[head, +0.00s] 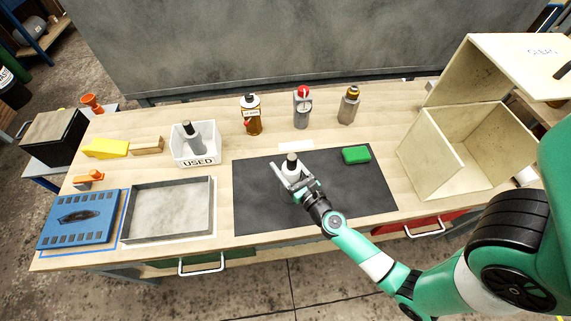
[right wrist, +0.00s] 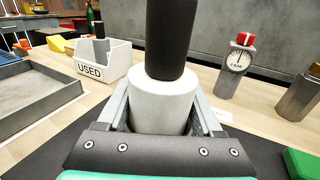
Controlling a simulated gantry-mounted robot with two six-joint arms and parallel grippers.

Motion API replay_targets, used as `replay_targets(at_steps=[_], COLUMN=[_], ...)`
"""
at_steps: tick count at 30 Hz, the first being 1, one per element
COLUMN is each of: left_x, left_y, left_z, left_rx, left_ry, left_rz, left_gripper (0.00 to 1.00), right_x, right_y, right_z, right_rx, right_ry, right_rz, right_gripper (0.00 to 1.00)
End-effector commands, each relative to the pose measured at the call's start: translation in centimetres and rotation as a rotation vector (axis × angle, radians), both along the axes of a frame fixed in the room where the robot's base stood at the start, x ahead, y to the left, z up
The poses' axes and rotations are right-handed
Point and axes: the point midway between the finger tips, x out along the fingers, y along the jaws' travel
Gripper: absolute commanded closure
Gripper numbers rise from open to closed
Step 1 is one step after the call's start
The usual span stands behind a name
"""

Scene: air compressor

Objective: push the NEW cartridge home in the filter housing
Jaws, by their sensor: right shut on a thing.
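My right gripper (head: 289,182) is shut on a white cylindrical body with a narrower black top (head: 292,166), which I take to be the new cartridge. It stands about upright over the black mat; I cannot tell whether its base touches the mat. In the right wrist view the white body (right wrist: 162,98) sits between the two fingers, with the black part rising above it. Its lower end is hidden by the gripper. I cannot make out a separate filter housing. A grey cylinder with a black top (head: 192,134) is in the white bin marked USED (head: 196,160). My left gripper is not in view.
A green block (head: 356,154) lies on the black mat (head: 258,205). Behind stand an amber bottle (head: 251,116), a gauge with a red knob (head: 302,108) and a metal cylinder (head: 348,106). A shallow grey tray (head: 211,205) is left, an open cream box (head: 427,165) right.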

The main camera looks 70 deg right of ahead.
Motion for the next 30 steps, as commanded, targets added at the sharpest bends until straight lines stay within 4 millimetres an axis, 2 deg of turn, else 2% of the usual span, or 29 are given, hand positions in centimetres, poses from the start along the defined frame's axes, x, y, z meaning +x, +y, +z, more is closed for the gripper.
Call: replay_targets(at_steps=[14,15,19,20,27,30], left_x=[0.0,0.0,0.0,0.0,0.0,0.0], left_y=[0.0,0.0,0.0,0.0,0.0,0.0], left_z=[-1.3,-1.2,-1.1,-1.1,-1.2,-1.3], left_rx=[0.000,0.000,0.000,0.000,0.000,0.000], left_ry=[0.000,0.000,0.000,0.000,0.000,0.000], left_rz=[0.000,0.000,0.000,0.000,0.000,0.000], left_gripper=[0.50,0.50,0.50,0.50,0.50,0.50], right_x=[0.0,0.0,0.0,0.0,-0.1,-0.8], right_y=[0.0,0.0,0.0,0.0,0.1,0.6], right_z=[-1.4,-1.2,-1.2,-1.2,-1.2,-1.3], right_rx=[0.000,0.000,0.001,0.001,0.001,0.001], right_ry=[0.000,0.000,0.001,0.001,0.002,0.003], right_rz=[0.000,0.000,0.000,0.000,0.000,0.001], right_gripper=[1.00,0.26,0.02,0.00,0.00,0.00])
